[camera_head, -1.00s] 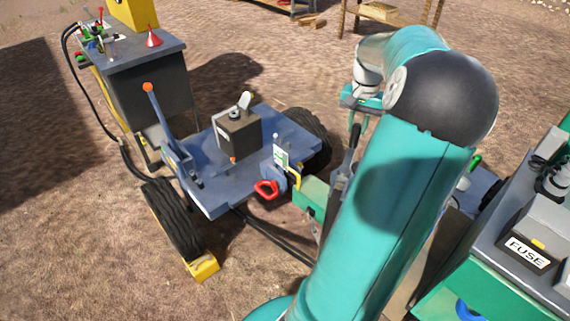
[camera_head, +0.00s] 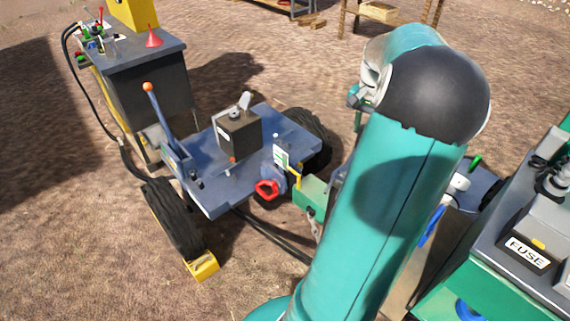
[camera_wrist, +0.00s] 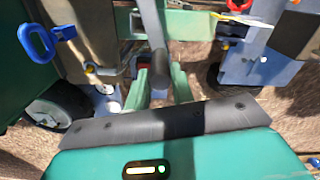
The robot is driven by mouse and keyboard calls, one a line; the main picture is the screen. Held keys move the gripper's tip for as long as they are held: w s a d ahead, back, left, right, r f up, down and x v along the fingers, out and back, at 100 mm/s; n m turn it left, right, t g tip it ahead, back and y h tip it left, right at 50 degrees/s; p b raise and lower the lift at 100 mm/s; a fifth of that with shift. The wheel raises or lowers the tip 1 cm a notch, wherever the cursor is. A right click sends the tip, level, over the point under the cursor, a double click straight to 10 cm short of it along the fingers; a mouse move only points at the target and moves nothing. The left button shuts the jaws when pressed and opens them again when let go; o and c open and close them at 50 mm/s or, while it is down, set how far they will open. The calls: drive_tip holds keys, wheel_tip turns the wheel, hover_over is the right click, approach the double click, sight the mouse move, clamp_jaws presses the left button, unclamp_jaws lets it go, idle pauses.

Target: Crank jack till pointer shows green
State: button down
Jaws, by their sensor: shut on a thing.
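My gripper (camera_wrist: 158,90) is shut on the dark cylindrical grip of the crank (camera_wrist: 158,62) in the wrist view. A grey crank bar (camera_wrist: 151,22) runs up from this grip. In the head view my own arm hides the gripper and the crank. A white plate with green markings (camera_head: 281,150) stands at the front of the blue trailer (camera_head: 265,148). It looks like the jack's gauge, but I cannot read a pointer on it. A yellow bent piece (camera_head: 294,174) is beside it; a yellow piece also shows in the wrist view (camera_wrist: 229,40).
A red ring handle (camera_head: 267,189) is at the trailer's front edge. A yellow chock (camera_head: 204,267) sits by the trailer's wheel (camera_head: 175,218). A dark cabinet (camera_head: 150,90) stands behind. A blue loop handle (camera_wrist: 38,42) is at the wrist view's left. Bare ground lies front left.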

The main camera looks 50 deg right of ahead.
drive_tip(key=shift+s+d+f, duration=0.1)
drive_tip(key=shift+s+f, duration=0.1)
drive_tip(key=shift+s, duration=0.15)
drive_tip(key=shift+s+m, duration=0.7)
drive_tip(key=shift+m, duration=0.1)
drive_tip(key=shift+s+f+m, duration=0.1)
drive_tip(key=shift+s+m, duration=0.65)
drive_tip(key=shift+m, duration=0.05)
drive_tip(key=shift+a, duration=0.2)
drive_tip(key=shift+s+a+m, duration=0.15)
drive_tip(key=shift+s+m, duration=0.55)
drive_tip(key=shift+m, duration=0.1)
drive_tip(key=shift+s+a, duration=0.1)
